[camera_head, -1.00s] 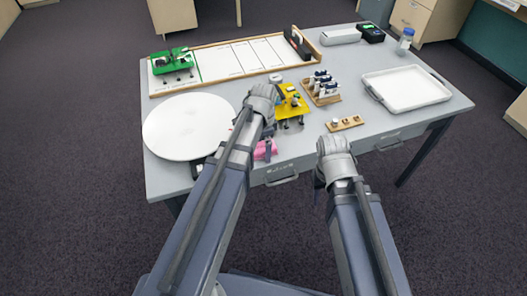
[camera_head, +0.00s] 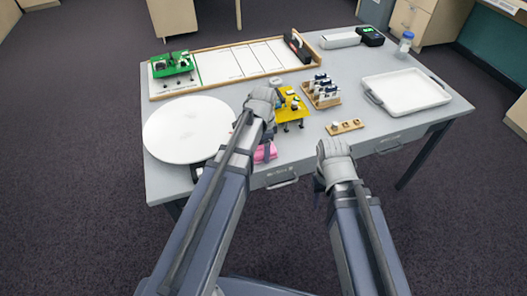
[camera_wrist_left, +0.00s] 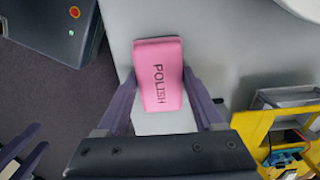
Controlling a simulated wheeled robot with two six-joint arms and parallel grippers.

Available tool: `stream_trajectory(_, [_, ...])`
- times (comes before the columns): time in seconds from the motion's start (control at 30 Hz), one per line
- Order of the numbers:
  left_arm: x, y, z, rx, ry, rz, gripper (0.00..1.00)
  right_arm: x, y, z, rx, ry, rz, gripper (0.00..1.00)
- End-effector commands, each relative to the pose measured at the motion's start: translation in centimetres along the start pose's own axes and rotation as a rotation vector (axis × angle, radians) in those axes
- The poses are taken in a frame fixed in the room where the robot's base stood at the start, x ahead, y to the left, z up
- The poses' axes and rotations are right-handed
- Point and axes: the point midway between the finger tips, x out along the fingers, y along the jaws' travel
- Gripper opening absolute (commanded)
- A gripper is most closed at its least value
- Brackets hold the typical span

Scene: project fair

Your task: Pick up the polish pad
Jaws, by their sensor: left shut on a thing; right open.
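The polish pad (camera_wrist_left: 159,75) is a pink block marked POLISH. In the left wrist view it lies between the two fingers of my left gripper (camera_wrist_left: 160,88), which is shut on it. In the head view the pink pad (camera_head: 264,154) shows near the front edge of the table, partly covered by my left gripper (camera_head: 268,146). I cannot tell whether the pad touches the tabletop. My right gripper (camera_head: 319,187) is open, in front of the table edge and away from the pad; its fingers are mostly hidden.
A yellow stand (camera_head: 294,110) is close right of my left gripper. A round white board (camera_head: 185,130) lies to the left. A small wooden holder (camera_head: 345,127), a vial rack (camera_head: 322,92) and a white tray (camera_head: 405,90) stand to the right.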

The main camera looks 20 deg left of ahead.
Motion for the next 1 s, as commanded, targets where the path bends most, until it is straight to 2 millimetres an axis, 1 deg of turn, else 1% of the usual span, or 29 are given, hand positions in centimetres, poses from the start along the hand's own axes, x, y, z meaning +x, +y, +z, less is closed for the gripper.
stream_trajectory(0.17, [-0.5,0.0,0.0,0.0,0.0,0.0,0.06,-0.5,0.0,0.0,0.0,0.0,0.0,0.5])
stream_trajectory(0.27, [-1.2,0.0,0.0,0.0,0.0,0.0,0.06,-1.2,0.1,0.1,0.0,0.0,0.0,0.5])
stream_trajectory(0.47, [-3.6,0.0,0.0,0.0,0.0,0.0,0.06,-3.6,0.3,0.2,0.0,0.0,0.0,0.5])
stream_trajectory(0.8, [-8.9,0.0,0.0,0.0,0.0,0.0,0.06,-8.8,0.8,0.5,0.001,0.0,0.0,0.5])
stream_trajectory(0.9, [-9.8,0.0,0.0,0.0,0.0,0.0,0.06,-9.7,0.9,0.6,0.001,0.0,0.0,0.5])
stream_trajectory(1.0, [-10.1,0.0,0.0,0.0,0.0,0.0,0.06,-10.1,1.0,0.6,0.001,0.0,0.0,0.5])
